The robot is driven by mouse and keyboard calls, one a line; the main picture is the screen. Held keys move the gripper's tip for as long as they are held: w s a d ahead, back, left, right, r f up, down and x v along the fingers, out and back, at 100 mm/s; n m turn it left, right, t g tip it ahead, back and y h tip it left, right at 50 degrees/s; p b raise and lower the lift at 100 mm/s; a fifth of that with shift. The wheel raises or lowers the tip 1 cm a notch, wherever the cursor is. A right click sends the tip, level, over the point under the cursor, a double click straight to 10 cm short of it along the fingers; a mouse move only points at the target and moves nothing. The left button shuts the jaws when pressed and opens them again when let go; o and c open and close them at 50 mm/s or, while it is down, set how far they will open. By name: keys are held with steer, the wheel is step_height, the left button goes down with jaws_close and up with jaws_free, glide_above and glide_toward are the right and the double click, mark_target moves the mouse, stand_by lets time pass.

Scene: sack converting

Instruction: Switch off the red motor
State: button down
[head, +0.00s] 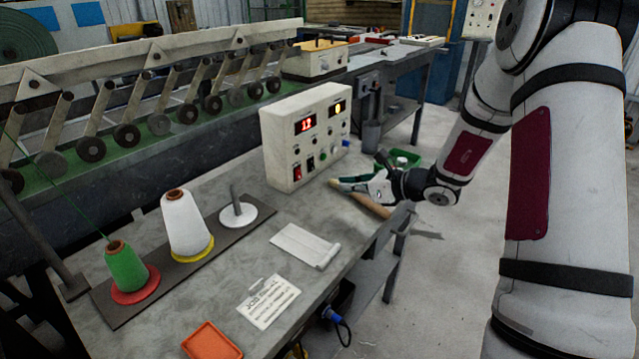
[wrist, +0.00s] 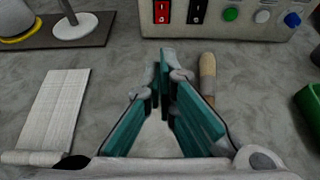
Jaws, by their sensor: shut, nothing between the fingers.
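The control box (head: 283,143) is cream-coloured and stands upright on the grey bench. Its front has a red rocker switch (head: 297,172) at the lower left and a black rocker switch (head: 310,163) beside it. In the wrist view the red switch (wrist: 161,11) and the black switch (wrist: 196,11) show at the top edge. A red lit number display (head: 305,124) is above the switches. My gripper (head: 338,184) is in front of the box, low over the bench, apart from the switches. In the wrist view its teal fingers (wrist: 163,68) are shut and empty.
Green, white and blue buttons (wrist: 262,16) sit right of the switches. A wooden-handled tool (wrist: 208,76) lies close to my fingers. A green container (wrist: 308,112) is at the right.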

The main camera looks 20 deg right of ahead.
steer(key=b, duration=0.1)
glide_toward(298, 177)
steer(key=w+f, duration=0.1)
steer(key=w+a+f, duration=0.1)
steer(key=f, duration=0.1)
steer(key=w+a+f, duration=0.1)
steer(key=shift+w+a+f, duration=0.15)
steer(key=shift+w+f, duration=0.05)
steer(key=shift+w+a+f, duration=0.1)
steer(key=shift+w+a, duration=0.3)
steer(key=shift+w, duration=0.1)
steer(key=shift+w, duration=0.1)
steer(key=shift+w+a+f+b, duration=0.2)
steer(key=shift+b, duration=0.35)
steer(key=shift+r, duration=0.15)
steer(key=shift+r+p, duration=0.5)
steer(key=shift+r, duration=0.35)
